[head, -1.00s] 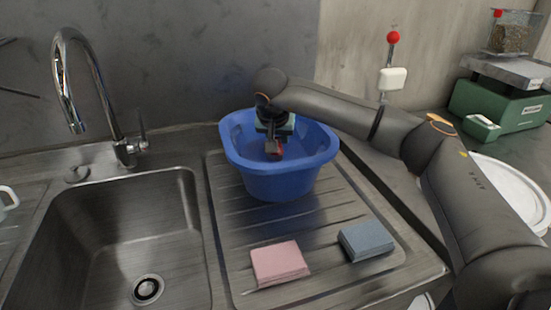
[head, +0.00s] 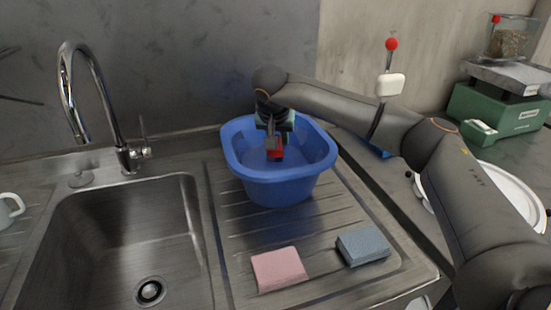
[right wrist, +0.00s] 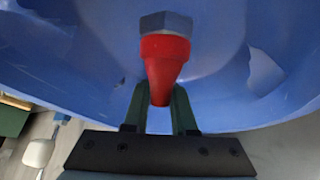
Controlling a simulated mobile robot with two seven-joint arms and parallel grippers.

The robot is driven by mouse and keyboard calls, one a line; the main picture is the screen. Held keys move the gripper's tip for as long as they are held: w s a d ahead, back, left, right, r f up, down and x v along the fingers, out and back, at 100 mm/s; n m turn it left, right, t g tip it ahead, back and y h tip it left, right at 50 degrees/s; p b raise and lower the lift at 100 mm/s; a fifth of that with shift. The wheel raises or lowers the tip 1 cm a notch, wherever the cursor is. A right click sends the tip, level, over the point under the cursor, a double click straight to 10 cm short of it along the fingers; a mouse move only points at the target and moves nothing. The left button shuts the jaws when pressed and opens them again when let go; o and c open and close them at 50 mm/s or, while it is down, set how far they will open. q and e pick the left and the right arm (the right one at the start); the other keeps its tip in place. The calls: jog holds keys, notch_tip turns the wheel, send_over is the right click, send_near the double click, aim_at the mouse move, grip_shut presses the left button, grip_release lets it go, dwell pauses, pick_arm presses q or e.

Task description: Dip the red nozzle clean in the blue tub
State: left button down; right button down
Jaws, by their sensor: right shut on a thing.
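The blue tub (head: 277,189) stands on the ribbed drainboard right of the sink. My right gripper (head: 273,141) points down inside the tub's opening. It is shut on the red nozzle (head: 276,155), whose red part shows low between the tub walls. In the right wrist view the red nozzle (right wrist: 165,58) tapers between the two fingers of the gripper (right wrist: 160,104), with a grey hexagonal end (right wrist: 166,22) away from the gripper. Blue tub walls (right wrist: 75,60) surround it. I cannot tell whether the nozzle touches liquid. My left gripper is not in view.
A pink sponge (head: 279,269) and a grey-blue sponge (head: 363,246) lie in front of the tub. The sink (head: 120,235) with its tall tap (head: 95,85) is to the left. A green scale (head: 490,115) and a white plate (head: 505,190) are at the right.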

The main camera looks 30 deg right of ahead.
pick_arm(q)
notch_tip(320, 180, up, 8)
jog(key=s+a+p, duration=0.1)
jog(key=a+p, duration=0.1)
jog(key=p, duration=0.8)
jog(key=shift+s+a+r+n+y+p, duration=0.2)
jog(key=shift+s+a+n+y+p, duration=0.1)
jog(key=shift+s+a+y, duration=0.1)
dwell(1.9)
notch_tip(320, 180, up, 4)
jog(key=p, duration=0.3)
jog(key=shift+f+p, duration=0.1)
jog(key=shift+p, duration=0.3)
dwell(0.4)
